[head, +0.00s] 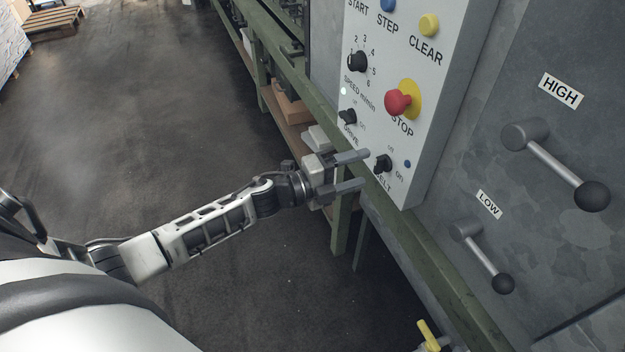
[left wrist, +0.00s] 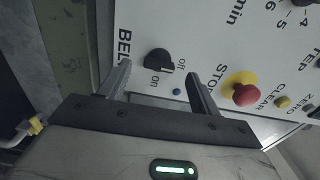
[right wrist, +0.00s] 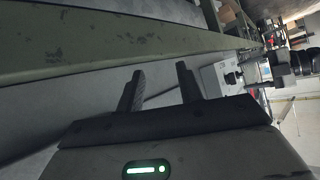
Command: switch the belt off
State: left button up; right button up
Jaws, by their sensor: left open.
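The black BELT knob (head: 383,163) is low on the white control panel (head: 425,140). In the left wrist view the knob (left wrist: 158,61) shows between the fingers, with "off" and "on" printed beside it. I cannot tell for sure which word it points to. My left gripper (head: 365,169) is open and empty; its fingertips are just short of the knob in the head view, seemingly not touching. It also shows in the left wrist view (left wrist: 159,70). My right gripper (right wrist: 160,72) is open and empty in the right wrist view and out of the head view.
Near the BELT knob are the DRIVE knob (head: 347,117), the red STOP button (head: 397,102) and a blue lamp (head: 407,164). HIGH (head: 558,168) and LOW (head: 485,258) levers are to the right. A green rail (head: 420,265) runs below the panel. Open floor lies left.

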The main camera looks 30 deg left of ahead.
pick_arm(q)
jog(key=v, duration=1.2)
jog(key=s+d+f+n+g+y+p, duration=0.1)
jog(key=s+d+f+n+y, duration=0.2)
jog(key=s+d+n, duration=0.3)
jog(key=s+d+f+n+g+y, duration=0.2)
jog(key=s+d+n, duration=0.4)
jog(key=n, duration=1.1)
jog(key=f+y, duration=0.1)
jog(key=y, duration=0.1)
jog(key=shift+s+f+g+y+p, duration=0.15)
jog(key=shift+s+g+y+p, duration=0.05)
jog(key=shift+g+y+p, duration=0.15)
jog(key=shift+a, duration=0.1)
